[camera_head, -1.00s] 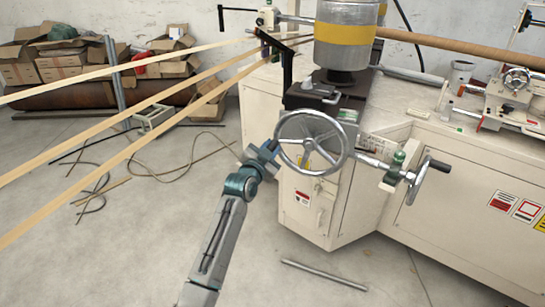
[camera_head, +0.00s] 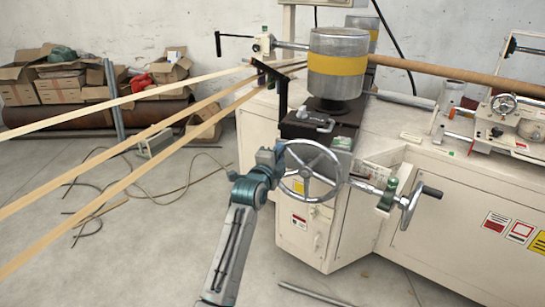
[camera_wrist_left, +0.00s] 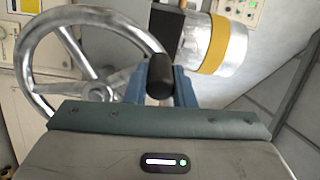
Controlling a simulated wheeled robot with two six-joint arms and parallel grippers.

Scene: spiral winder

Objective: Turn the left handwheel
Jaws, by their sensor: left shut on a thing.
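The left handwheel (camera_head: 311,197) is a silver spoked wheel at the front of the cream machine. My left gripper (camera_head: 277,155) is at the wheel's upper left rim in the head view. In the left wrist view, the blue fingers of the gripper (camera_wrist_left: 160,85) are shut around the wheel's black handle (camera_wrist_left: 160,75), one finger on each side. The wheel's rim (camera_wrist_left: 30,55) and spokes fill the left of that view. The handle is hidden by the gripper in the head view. My right gripper is not in view.
A second handwheel (camera_head: 409,207) with a black crank handle is to the right. A metal drum with a yellow band (camera_head: 337,65) stands above the wheel. Paper strips (camera_head: 120,140) cross the left side. A rod (camera_head: 310,293) lies on the floor below.

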